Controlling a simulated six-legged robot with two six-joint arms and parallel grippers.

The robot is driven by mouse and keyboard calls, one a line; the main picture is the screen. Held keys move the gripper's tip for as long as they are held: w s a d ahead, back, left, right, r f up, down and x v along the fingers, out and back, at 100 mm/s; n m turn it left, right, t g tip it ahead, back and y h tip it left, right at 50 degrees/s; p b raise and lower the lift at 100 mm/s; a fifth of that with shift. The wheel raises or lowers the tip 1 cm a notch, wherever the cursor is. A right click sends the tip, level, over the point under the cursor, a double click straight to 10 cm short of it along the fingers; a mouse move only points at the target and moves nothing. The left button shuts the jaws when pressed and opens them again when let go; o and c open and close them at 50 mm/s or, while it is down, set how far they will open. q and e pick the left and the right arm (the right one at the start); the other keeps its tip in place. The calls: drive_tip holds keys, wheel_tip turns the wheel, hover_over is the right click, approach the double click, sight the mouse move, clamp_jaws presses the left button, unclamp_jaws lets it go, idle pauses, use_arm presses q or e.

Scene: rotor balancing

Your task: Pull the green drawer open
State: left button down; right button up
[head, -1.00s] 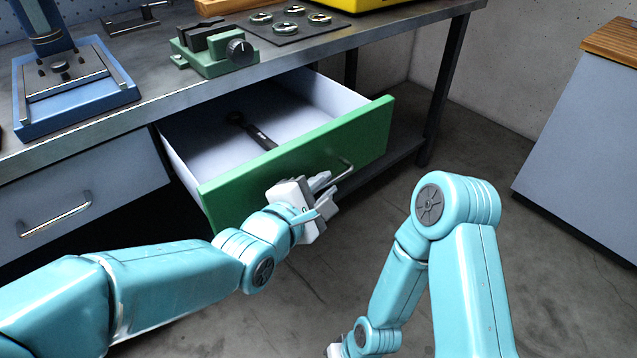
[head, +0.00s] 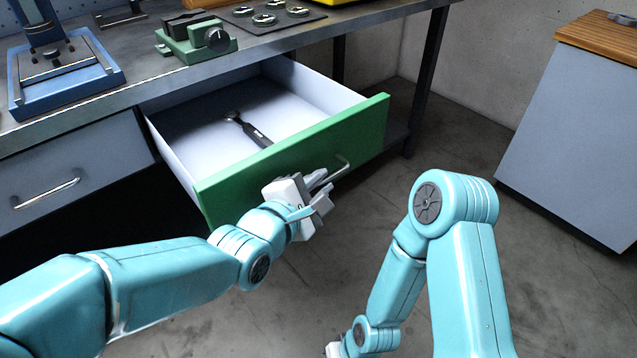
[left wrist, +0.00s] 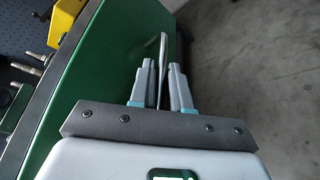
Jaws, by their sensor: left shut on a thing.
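The green drawer (head: 285,160) is pulled well out from under the workbench, and its pale inside shows. A dark wrench (head: 248,130) lies in it. The drawer has a metal bar handle (head: 343,165) on its green front. My left gripper (head: 325,186) is at the handle, shut on it. In the left wrist view the handle (left wrist: 162,58) runs between the two fingers of the gripper (left wrist: 162,80), beside the green front (left wrist: 90,85). My right arm is at the lower right of the head view; its gripper is almost wholly cut off by the bottom edge.
The workbench (head: 150,75) carries a green vise (head: 195,42), a blue press (head: 62,75) and several metal rings on a dark mat (head: 300,22). A closed grey drawer (head: 75,165) is at left. A wood-topped cabinet (head: 575,130) stands at right. The floor between is clear.

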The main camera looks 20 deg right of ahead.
use_arm(q)
drive_tip(key=shift+w+a, duration=0.1)
drive_tip(key=shift+w, duration=0.05)
drive_tip(key=c, duration=1.2)
unclamp_jaws()
drive_tip(key=shift+o, duration=0.2)
drive_tip(key=shift+s+a+r, duration=0.15)
drive_tip(key=shift+s+a, duration=0.1)
drive_tip(key=shift+a, duration=0.1)
drive_tip(key=p+v, duration=0.3)
drive_tip(key=v, duration=1.2)
drive_tip(key=shift+s+p, duration=0.25)
drive_tip(key=shift+p, duration=0.05)
drive_tip(key=shift+a, duration=0.1)
